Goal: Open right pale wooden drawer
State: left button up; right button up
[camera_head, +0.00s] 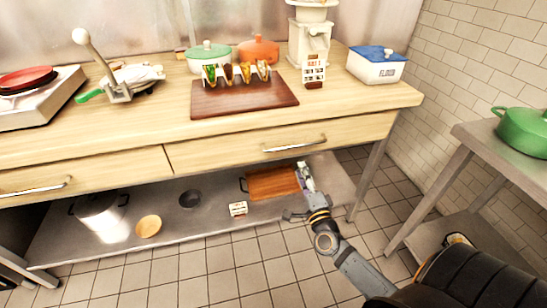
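The right pale wooden drawer (225,152) is in the right half of the counter front, and its front looks flush with the counter. It has a long silver bar handle (294,145). My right gripper (304,172) is at the end of my arm coming in from the lower right. In the picture it is just below the right part of the handle, and no contact shows. Its fingers are small and blurred, so I cannot tell whether they are open or shut. My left gripper is not in view.
The left drawer (100,178) also looks shut. On the lower metal shelf (180,218) are a pot (98,212), a bowl (149,226) and a wooden board (270,184). A side table (480,138) with a green pot (524,130) stands right. Tiled floor in front is clear.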

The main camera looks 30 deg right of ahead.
aim_at(293, 147)
jog(key=x, duration=0.7)
jog(key=r+x, duration=0.1)
jog(key=x, duration=0.2)
jog(key=shift+w, duration=0.2)
jog(key=shift+r, duration=0.1)
grip_shut()
